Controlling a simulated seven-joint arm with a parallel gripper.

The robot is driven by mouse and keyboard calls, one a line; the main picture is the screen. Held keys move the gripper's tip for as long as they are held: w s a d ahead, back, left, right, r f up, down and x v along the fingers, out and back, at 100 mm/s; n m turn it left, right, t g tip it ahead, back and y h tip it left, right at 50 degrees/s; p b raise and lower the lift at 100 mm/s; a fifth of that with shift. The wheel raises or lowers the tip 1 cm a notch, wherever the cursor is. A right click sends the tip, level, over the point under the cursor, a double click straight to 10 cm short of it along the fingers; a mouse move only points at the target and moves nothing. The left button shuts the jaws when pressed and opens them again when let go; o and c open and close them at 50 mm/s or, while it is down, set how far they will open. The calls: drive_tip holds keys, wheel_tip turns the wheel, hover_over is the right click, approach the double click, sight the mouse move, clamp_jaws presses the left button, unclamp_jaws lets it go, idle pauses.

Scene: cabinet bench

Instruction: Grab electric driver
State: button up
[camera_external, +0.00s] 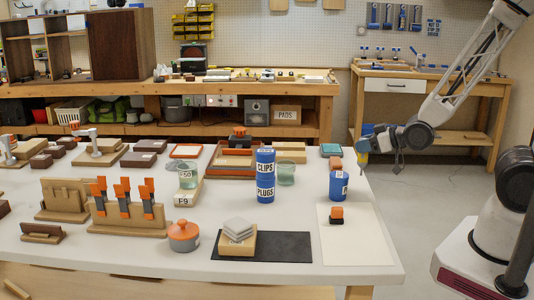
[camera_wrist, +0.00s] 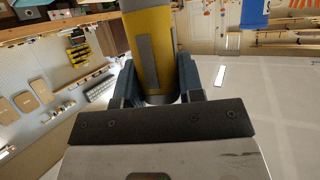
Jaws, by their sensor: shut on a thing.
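In the wrist view a yellow cylindrical body with grey strips (camera_wrist: 172,42) stands between my two dark blue fingers. It appears to be the electric driver's handle; its far end is out of frame. My gripper (camera_wrist: 157,82) is shut on it, one finger on each side.
The white table (camera_external: 150,245) holds stacked blue CLIPS and PLUGS cans (camera_external: 265,175), a green glass jar (camera_external: 287,173), a wooden rack with orange-handled tools (camera_external: 125,222), and a lidded pot (camera_external: 183,236). A white sheet (camera_external: 355,245) lies mostly bare at the right.

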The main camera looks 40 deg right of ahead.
drive_tip(key=shift+s+d+r, duration=0.1)
drive_tip(key=shift+s+d, duration=0.1)
drive_tip(key=shift+s, duration=0.55)
drive_tip(key=shift+s+d+r, duration=0.1)
drive_tip(key=shift+s+d, duration=0.15)
drive_tip(key=shift+s, duration=0.45)
drive_tip(key=shift+s+d, duration=0.2)
drive_tip(key=shift+s, duration=0.55)
